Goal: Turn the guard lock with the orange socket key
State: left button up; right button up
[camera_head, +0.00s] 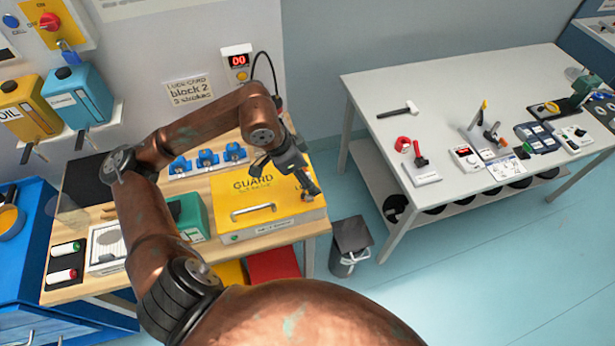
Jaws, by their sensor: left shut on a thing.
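The yellow guard box (246,198) sits on the wooden bench at the left, its lid closed, marked GUARD, with a handle on its front. Its lock is at the right end of the lid, by a partly covered LOCK label. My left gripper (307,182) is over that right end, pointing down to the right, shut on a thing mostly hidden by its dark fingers. This looks like the socket key, but its colour hardly shows. I cannot tell whether it sits in the lock. My right gripper is not in view.
Blue clips (208,158) stand behind the guard, and a green box (188,213) is left of it. A red display (238,61) on the wall reads 00. A grey bin (351,240) stands on the floor. The white table (450,85) at right holds tools.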

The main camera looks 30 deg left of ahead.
pick_arm(q)
jog(key=shift+w+b, duration=0.2)
jog(key=shift+b, duration=0.4)
jog(key=shift+d+r+p, duration=0.15)
jog(key=shift+r+p, duration=0.35)
jog(key=shift+r, duration=0.95)
jog(key=shift+s+r+p, duration=0.1)
jog(key=shift+r+p, duration=0.8)
jog(key=shift+r, duration=0.7)
